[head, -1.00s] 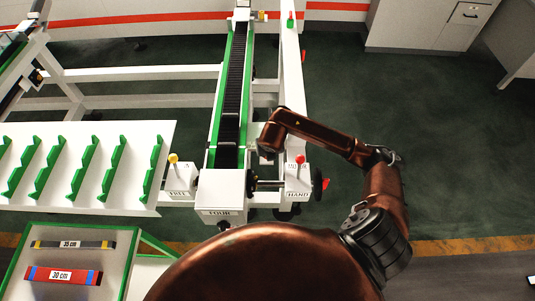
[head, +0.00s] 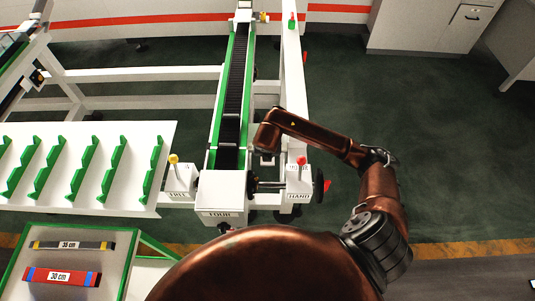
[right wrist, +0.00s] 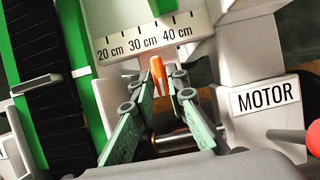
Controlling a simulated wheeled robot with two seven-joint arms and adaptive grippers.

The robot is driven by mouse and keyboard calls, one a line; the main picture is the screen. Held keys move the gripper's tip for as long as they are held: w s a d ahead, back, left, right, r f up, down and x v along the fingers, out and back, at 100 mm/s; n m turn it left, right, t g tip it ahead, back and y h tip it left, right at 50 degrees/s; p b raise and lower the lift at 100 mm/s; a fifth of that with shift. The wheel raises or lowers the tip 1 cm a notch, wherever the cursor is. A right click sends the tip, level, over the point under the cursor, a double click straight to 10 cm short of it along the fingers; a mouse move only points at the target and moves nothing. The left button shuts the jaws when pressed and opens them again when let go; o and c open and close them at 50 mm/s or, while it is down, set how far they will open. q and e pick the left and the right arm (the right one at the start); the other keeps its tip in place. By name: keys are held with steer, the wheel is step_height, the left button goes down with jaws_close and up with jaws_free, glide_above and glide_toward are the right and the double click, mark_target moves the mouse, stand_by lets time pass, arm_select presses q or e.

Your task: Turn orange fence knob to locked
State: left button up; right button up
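The orange fence knob (right wrist: 158,75) is a small upright lever just below the scale plate (right wrist: 150,38) marked 20, 30 and 40 cm in the right wrist view. My right gripper (right wrist: 161,84) is open, with its green-padded fingers on either side of the knob. A gap shows on the right; contact on the left cannot be told. In the head view my right gripper (head: 265,150) is over the right side of the conveyor's near end, and the knob is hidden there. My left gripper is not in view.
The black conveyor (head: 233,95) with green edges runs away from me. A MOTOR label (right wrist: 266,96) and a red knob (right wrist: 313,143) are to the right of my fingers. A yellow-knobbed lever box (head: 180,180) stands left. Open floor (head: 450,150) lies right.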

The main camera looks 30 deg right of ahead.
steer(key=o, duration=0.3)
steer(key=shift+f, duration=0.1)
steer(key=v, duration=1.2)
stand_by(0.3)
